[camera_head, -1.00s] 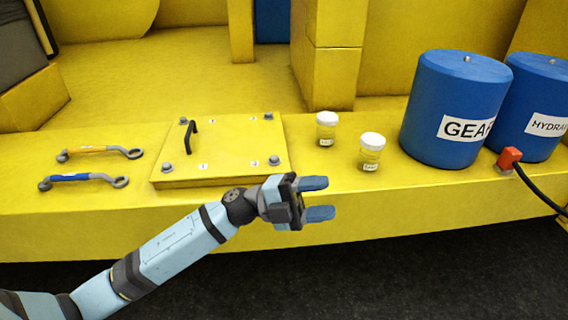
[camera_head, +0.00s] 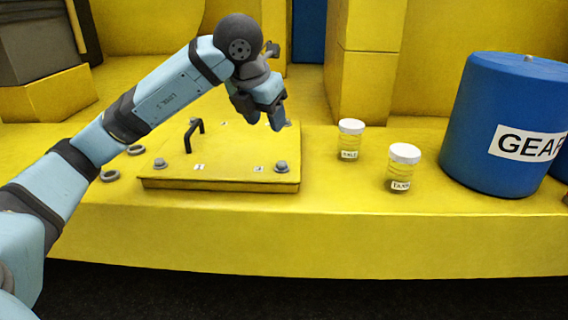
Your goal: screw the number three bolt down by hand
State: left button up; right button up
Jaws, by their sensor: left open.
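A yellow cover plate (camera_head: 220,182) with a black handle (camera_head: 194,134) lies on the yellow deck. Bolts stand at its near left corner (camera_head: 160,163) and near right corner (camera_head: 281,167). A far right bolt (camera_head: 289,123) barely shows beside my left gripper's fingers; the far left bolt is hidden by my arm. My left gripper (camera_head: 264,114) is open, pointing down over the plate's far right corner. Contact with the bolt cannot be told. My right gripper is not in view.
Two white-lidded jars (camera_head: 350,140) (camera_head: 403,168) stand right of the plate. A blue GEAR drum (camera_head: 500,110) stands farther right. Ring ends of two wrenches (camera_head: 110,176) (camera_head: 136,150) show beside my arm. The deck's front strip is clear.

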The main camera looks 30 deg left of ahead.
aim_at(281, 163)
pick_arm(q)
jog(key=b+x, duration=0.1)
jog(key=x, duration=1.2)
jog(key=shift+s+d+b, duration=0.1)
jog(key=shift+b, duration=0.25)
jog(key=c, duration=0.9)
